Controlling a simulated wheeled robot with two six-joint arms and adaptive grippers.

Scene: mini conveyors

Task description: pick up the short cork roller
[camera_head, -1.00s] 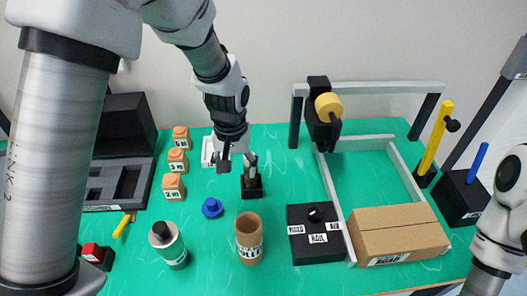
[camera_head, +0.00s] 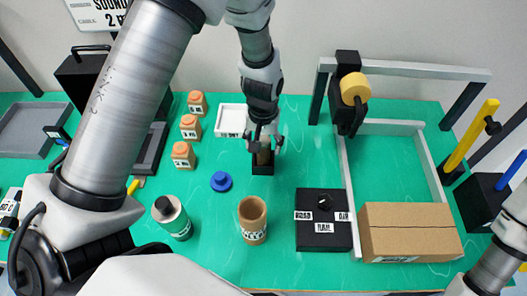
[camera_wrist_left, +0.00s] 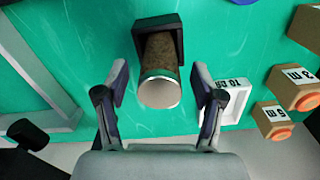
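The short cork roller (camera_wrist_left: 159,76) is a brown speckled cylinder with a pale round end, standing in a square black holder (camera_wrist_left: 152,27). In the head view the cork roller (camera_head: 264,157) shows partly, in the black holder (camera_head: 263,169) at the middle of the green table. My left gripper (camera_head: 264,146) is right at the roller from above. In the left wrist view the fingers of my left gripper (camera_wrist_left: 161,84) are spread, one on each side of the roller, with gaps between. My right gripper is out of view; only part of that arm shows at right.
A white tray (camera_head: 231,121) and orange-topped blocks (camera_head: 190,127) are to the left. A black box (camera_head: 323,232) and cardboard box (camera_head: 408,232) stand right.

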